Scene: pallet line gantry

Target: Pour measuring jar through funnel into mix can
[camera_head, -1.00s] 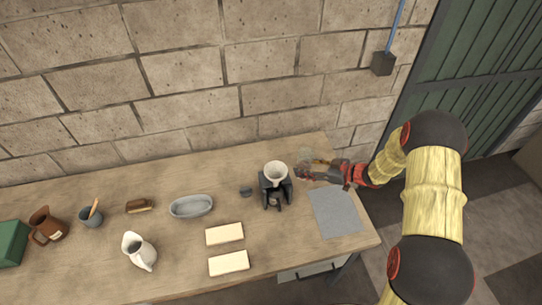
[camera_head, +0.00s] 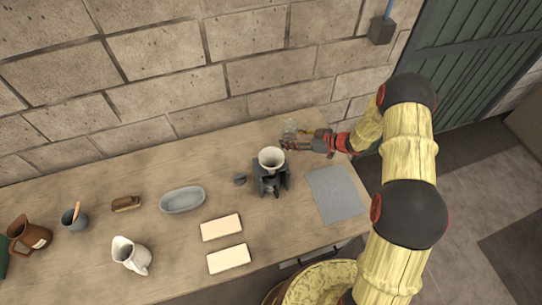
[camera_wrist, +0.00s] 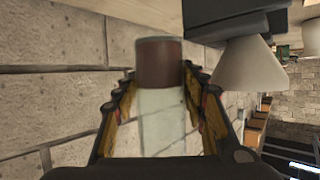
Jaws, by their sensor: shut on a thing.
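My gripper (camera_head: 300,143) is shut on the clear measuring jar (camera_head: 290,128), behind and right of the white funnel (camera_head: 271,160) in the head view. In the wrist view, which looks upside down, the jar (camera_wrist: 160,120) stands between my fingers (camera_wrist: 160,110), with brown contents (camera_wrist: 160,62) at its table-side end; it looks roughly upright. The funnel (camera_wrist: 235,68) shows beside the jar, apart from it. In the head view the funnel sits on a dark stand (camera_head: 270,186). I cannot make out the mix can for certain; the stand hides what is under the funnel.
A small dark cup (camera_head: 240,179) is left of the stand. A grey mat (camera_head: 337,194) lies to its right. Two pale blocks (camera_head: 229,258), a grey oval dish (camera_head: 182,199), a white pitcher (camera_head: 131,255) and a brown jug (camera_head: 28,233) stand leftward. A brick wall (camera_head: 170,90) rises behind.

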